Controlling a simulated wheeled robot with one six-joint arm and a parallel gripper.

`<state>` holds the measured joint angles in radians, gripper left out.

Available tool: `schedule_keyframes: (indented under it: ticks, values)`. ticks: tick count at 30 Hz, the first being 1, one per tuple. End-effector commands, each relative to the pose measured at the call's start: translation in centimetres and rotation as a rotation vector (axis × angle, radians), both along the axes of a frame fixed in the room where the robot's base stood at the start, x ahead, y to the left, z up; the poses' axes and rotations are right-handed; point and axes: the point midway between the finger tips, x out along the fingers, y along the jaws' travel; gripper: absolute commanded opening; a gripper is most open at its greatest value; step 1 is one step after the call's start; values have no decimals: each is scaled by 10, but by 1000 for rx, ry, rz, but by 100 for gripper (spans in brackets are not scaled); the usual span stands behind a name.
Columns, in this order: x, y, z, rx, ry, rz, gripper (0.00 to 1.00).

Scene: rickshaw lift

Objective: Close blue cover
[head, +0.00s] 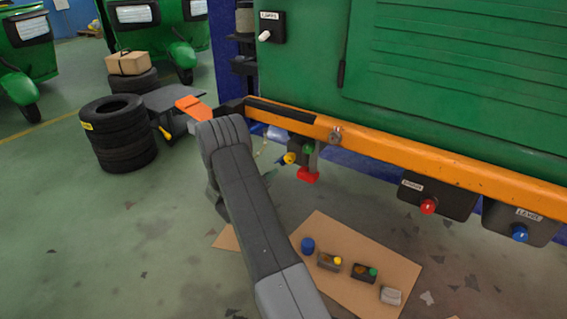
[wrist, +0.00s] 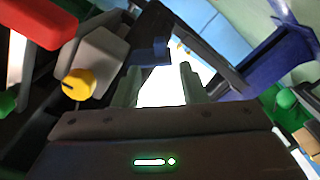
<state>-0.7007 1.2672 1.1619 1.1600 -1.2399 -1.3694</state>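In the wrist view a small dark blue piece (wrist: 150,51) sits just beyond my fingertips; I cannot tell whether it is the blue cover or whether it is open. My gripper (wrist: 160,82) shows two fingers apart, with a bright white gap between them and nothing seen held. In the head view my arm reaches up to the left end of the orange beam, and my gripper is mostly hidden behind it. A light blue piece (head: 275,133) shows under the beam there. A yellow knob (wrist: 78,84) is left of my fingers in the wrist view.
The orange beam (head: 430,162) runs under the green vehicle body (head: 460,70). Red (head: 428,207) and blue (head: 520,234) knobs hang below it. A cardboard sheet (head: 330,235) with small parts lies on the floor. Stacked tyres (head: 120,135) stand left. A blue structure (wrist: 262,62) is right of my fingers.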

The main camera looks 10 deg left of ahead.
Motion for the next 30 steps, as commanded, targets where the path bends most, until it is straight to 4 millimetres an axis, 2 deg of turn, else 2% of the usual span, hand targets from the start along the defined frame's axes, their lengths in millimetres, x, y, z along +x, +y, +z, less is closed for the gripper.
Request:
schedule_keyframes:
  ticks: [3,9,15,20,28,30]
  values:
    - [26,-11,-3,2,-2,-4,38]
    - [64,-24,-3,3,-3,-3,38]
    - [90,-33,-2,2,0,-1,38]
    - [98,-36,-1,1,0,-1,38]
    - [98,-36,0,1,1,0,38]
    - [98,-36,0,1,1,0,24]
